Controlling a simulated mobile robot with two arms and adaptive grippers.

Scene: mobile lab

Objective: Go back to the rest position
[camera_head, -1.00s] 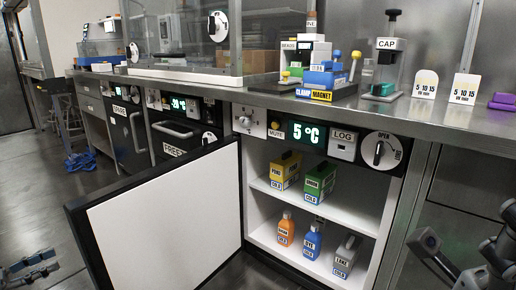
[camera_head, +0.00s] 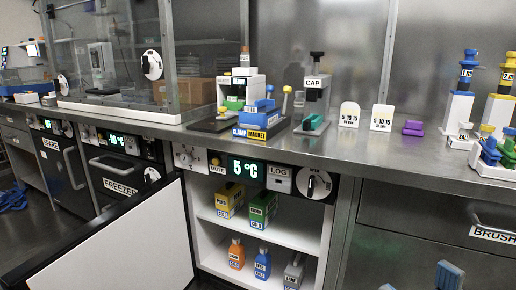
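My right gripper (camera_head: 420,281) shows only at the bottom edge, right of the open cold cabinet. Two blue-grey fingertip parts are visible and stand apart, with nothing between them. The rest of that gripper is cut off. My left gripper is out of view. The cold cabinet (camera_head: 212,262) stands open under the bench, with its white-faced door (camera_head: 120,248) swung out to the left. Inside, a yellow box (camera_head: 229,198) and a green box (camera_head: 262,208) stand on the upper shelf. Orange (camera_head: 236,256), blue (camera_head: 262,264) and grey (camera_head: 293,270) bottles stand below.
The steel bench (camera_head: 345,150) carries the clamp and magnet device (camera_head: 262,119), the cap device (camera_head: 313,100), two white timer cards (camera_head: 349,115), a purple block (camera_head: 413,128) and racks of tubes (camera_head: 495,160) at right. A closed drawer (camera_head: 430,218) is below the bench at right.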

